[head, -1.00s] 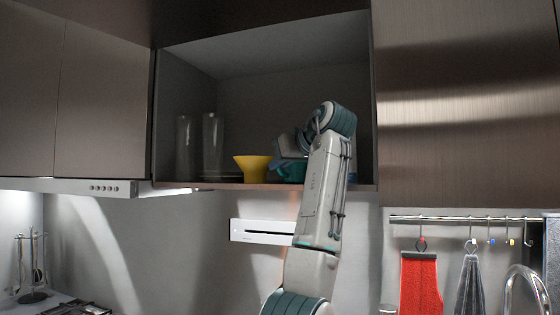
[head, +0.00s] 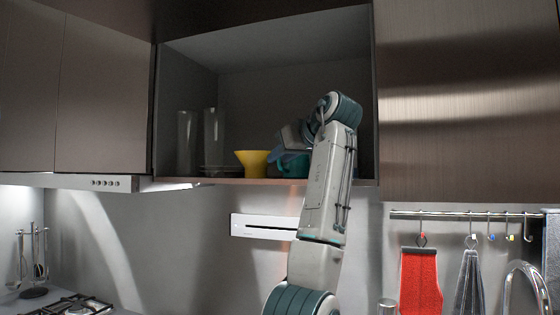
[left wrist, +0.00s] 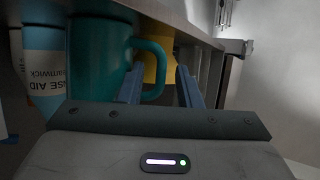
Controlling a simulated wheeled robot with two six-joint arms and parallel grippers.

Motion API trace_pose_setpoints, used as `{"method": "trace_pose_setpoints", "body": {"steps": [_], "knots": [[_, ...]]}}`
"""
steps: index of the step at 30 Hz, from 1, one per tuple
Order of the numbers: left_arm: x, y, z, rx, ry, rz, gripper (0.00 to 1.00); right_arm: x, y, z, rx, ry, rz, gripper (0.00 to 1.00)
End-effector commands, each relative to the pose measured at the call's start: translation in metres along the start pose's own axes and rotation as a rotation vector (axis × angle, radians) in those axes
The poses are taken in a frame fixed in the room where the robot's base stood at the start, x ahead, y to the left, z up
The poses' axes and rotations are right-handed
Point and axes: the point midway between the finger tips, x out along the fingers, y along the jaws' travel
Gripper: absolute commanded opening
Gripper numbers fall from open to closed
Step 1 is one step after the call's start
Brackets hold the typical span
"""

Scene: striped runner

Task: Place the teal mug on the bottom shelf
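The teal mug (head: 293,168) is on the floor of the open wall cabinet, partly hidden behind my left gripper and wrist. In the left wrist view the mug (left wrist: 97,60) fills the upper left, with its handle towards the middle. My left gripper (head: 289,140) reaches into the cabinet. In the left wrist view its two blue fingers (left wrist: 160,88) are apart, with the outer bar of the handle between them. I cannot tell whether they touch it. My right gripper is not in view.
A yellow bowl (head: 252,163) stands just left of the mug. Clear glasses (head: 187,143) stand at the cabinet's left. A blue and white rinse-aid container (left wrist: 45,70) is beside the mug in the left wrist view. The cabinet's front edge (head: 230,182) runs below.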

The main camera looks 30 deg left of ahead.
Motion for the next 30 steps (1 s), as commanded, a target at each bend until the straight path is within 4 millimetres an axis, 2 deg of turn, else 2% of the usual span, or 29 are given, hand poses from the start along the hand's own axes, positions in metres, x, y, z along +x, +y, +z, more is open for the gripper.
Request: {"method": "trace_pose_setpoints", "body": {"steps": [9,15,21,30], "knots": [[-0.069,0.0,0.002,0.0,0.002,0.004,0.31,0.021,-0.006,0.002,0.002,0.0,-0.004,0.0],[-0.098,0.0,0.001,0.0,0.001,0.002,0.31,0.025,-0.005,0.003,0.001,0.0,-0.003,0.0],[-0.106,0.0,0.001,0.0,0.0,0.0,0.31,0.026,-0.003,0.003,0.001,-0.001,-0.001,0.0],[-0.106,0.0,0.0,0.0,0.0,0.0,0.31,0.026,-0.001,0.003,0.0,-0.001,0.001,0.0]]}}
